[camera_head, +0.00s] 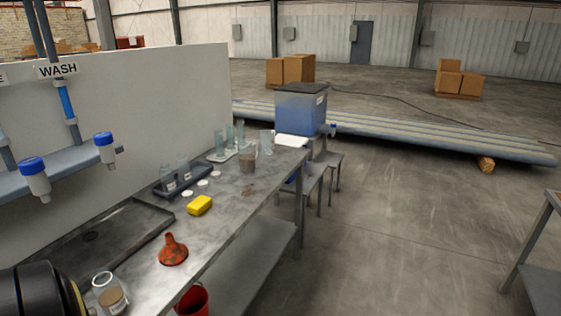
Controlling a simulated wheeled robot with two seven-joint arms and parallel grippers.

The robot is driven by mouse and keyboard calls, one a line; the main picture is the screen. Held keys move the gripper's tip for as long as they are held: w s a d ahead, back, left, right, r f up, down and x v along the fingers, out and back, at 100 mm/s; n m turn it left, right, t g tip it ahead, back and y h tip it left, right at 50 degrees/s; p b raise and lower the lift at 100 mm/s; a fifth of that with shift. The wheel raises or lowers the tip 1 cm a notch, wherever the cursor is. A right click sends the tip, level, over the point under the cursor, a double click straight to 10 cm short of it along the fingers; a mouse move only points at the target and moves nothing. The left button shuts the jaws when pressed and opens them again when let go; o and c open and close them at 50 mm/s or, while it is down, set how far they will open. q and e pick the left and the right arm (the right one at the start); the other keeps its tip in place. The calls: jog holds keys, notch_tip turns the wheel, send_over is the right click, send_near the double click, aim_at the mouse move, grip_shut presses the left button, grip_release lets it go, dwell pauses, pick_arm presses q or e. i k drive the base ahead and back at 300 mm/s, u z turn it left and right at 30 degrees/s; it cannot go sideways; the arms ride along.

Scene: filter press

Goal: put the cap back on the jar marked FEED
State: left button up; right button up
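Small glass jars (167,180) with pale labels stand in a dark tray (182,186) on the metal bench; the lettering is too small to read. Three white discs that look like caps lie in a row on the bench in front of the tray: a near one (187,194), a middle one (203,183) and a far one (215,174). A larger glass jar (110,296) with brown contents stands at the near left, cut by the lower edge. I cannot tell which jar is marked FEED. Neither of my grippers is in view.
On the bench (225,223) are a yellow sponge (200,205), an orange-red funnel (173,250), a beaker of brown liquid (248,160) and tall glass cylinders (240,134). A shallow sink (100,240) lies left. Blue-capped bottles (34,177) hang above it. A red bucket (193,300) is below.

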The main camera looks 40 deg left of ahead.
aim_at(107, 289)
jog(key=i, duration=2.1)
jog(key=u, duration=0.65)
jog(key=i, duration=1.6)
jog(key=u, duration=2.2)
jog(key=i, duration=0.9)
jog(key=u, duration=0.6)
